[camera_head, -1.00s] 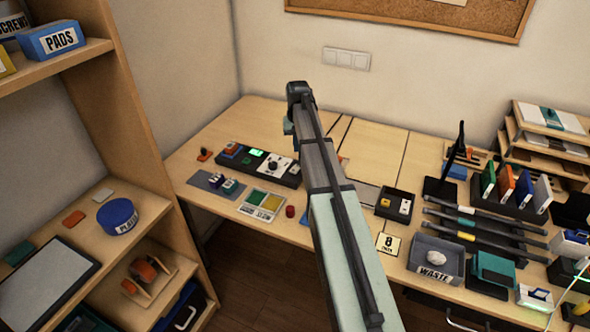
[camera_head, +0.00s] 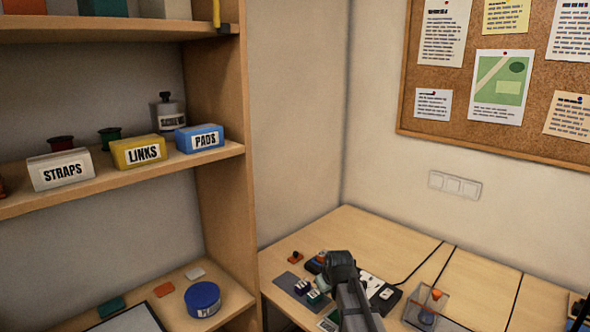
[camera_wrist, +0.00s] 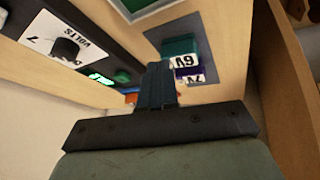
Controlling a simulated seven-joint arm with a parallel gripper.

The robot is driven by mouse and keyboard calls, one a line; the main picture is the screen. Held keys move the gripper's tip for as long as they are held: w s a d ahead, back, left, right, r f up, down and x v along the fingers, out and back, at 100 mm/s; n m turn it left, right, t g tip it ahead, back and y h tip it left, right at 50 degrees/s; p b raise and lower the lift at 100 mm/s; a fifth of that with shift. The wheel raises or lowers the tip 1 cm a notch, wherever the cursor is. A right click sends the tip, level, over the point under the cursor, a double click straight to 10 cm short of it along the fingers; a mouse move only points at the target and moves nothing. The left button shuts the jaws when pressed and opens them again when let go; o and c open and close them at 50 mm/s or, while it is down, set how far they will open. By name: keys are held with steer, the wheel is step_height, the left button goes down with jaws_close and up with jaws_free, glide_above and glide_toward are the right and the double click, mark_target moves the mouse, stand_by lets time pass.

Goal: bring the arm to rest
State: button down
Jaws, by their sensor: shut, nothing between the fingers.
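My gripper (camera_wrist: 161,82) shows in the wrist view, with its two dark fingers together and nothing seen between them. Beyond the fingertips are a teal block (camera_wrist: 181,47) and a purple block (camera_wrist: 188,75) with white labels on a grey pad (camera_wrist: 208,45). I cannot tell the gap between the fingers and these blocks. In the head view, my arm rises from the bottom edge over the desk; the fingers cannot be made out there.
A black panel with a white dial plate (camera_wrist: 52,38) lies left of the fingers in the wrist view. In the head view, a wooden shelf (camera_head: 222,150) stands left of the desk (camera_head: 350,225). A clear box (camera_head: 425,310) with an orange item is right of my arm.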

steer(key=s+a+n, duration=0.1)
steer(key=s+a, duration=0.1)
steer(key=s+a+f+n+t, duration=0.1)
steer(key=s+a, duration=0.1)
steer(key=a, duration=0.1)
steer(key=s+a+n+t+y, duration=0.1)
steer(key=s+a, duration=0.1)
steer(key=a, duration=0.1)
steer(key=shift+a+f+n, duration=0.15)
steer(key=shift+f+n, duration=0.1)
steer(key=shift+n, duration=0.15)
steer(key=s+d+f+m+g+h, duration=0.1)
steer(key=s+d+f+m+g, duration=0.2)
steer(key=s+f, duration=0.9)
steer(key=s+d+f+m+g+h, duration=0.1)
steer(key=s+d+f+g, duration=0.55)
steer(key=f, duration=0.85)
steer(key=s+d+f+m+g, duration=0.1)
steer(key=s+f, duration=0.3)
steer(key=s, duration=0.5)
steer(key=s+d+f+m+g, duration=0.2)
steer(key=s+f, duration=0.2)
steer(key=s, duration=0.5)
steer(key=s+d+f+m+g, duration=0.2)
steer(key=s+f, duration=0.2)
steer(key=s, duration=0.5)
steer(key=shift+s, duration=0.25)
